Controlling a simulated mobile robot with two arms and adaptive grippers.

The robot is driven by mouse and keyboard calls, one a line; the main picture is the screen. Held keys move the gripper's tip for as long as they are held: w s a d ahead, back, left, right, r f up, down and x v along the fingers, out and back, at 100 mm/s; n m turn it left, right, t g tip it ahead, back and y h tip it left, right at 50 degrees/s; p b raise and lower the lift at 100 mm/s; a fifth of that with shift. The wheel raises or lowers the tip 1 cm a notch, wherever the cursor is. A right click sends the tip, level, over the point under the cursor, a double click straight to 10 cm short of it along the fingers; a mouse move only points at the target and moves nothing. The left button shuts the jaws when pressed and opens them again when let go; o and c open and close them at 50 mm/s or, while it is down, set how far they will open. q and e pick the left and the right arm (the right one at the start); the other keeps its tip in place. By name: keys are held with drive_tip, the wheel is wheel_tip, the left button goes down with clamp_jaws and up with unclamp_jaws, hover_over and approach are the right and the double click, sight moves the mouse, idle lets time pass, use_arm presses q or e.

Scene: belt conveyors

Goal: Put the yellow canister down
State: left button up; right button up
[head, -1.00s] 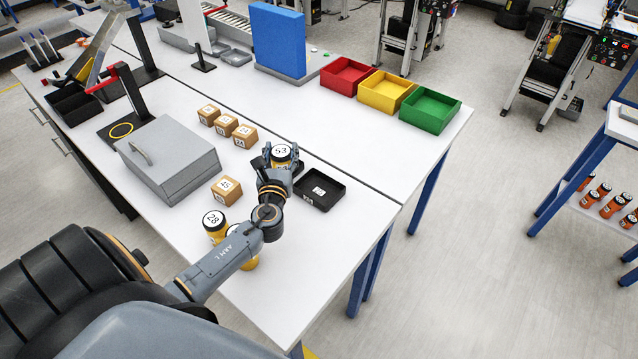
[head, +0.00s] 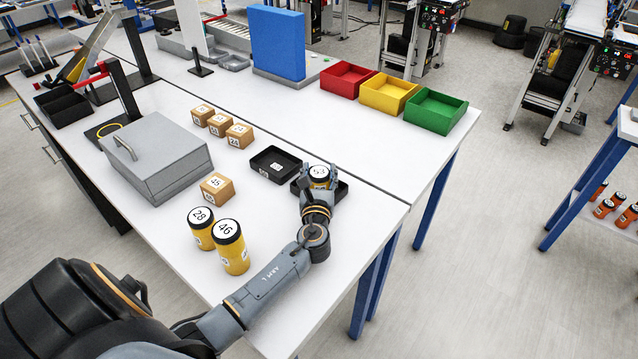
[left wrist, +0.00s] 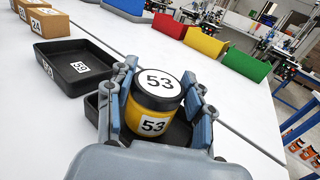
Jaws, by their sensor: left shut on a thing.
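The yellow canister with a black lid marked 53 (head: 319,172) is upright between the fingers of my left gripper (head: 318,182). In the left wrist view the canister (left wrist: 155,100) has a finger on each side, and my gripper (left wrist: 160,108) is shut on it. It is over or in the right black tray (head: 342,188), which is partly hidden behind the gripper; I cannot tell whether the canister touches its floor. The left black tray (head: 262,170), with a white label, is empty beside it. My right gripper is not in view.
A grey lidded case (head: 160,160) is left. Red, yellow and green bins (head: 437,112) line the back right.

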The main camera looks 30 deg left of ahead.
use_arm(q)
drive_tip(key=shift+f, duration=0.5)
drive_tip(key=shift+r, duration=0.1)
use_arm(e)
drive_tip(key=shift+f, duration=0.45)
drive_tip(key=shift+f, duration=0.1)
use_arm(q)
drive_tip(key=o, duration=1.2)
drive_tip(key=shift+o, duration=0.2)
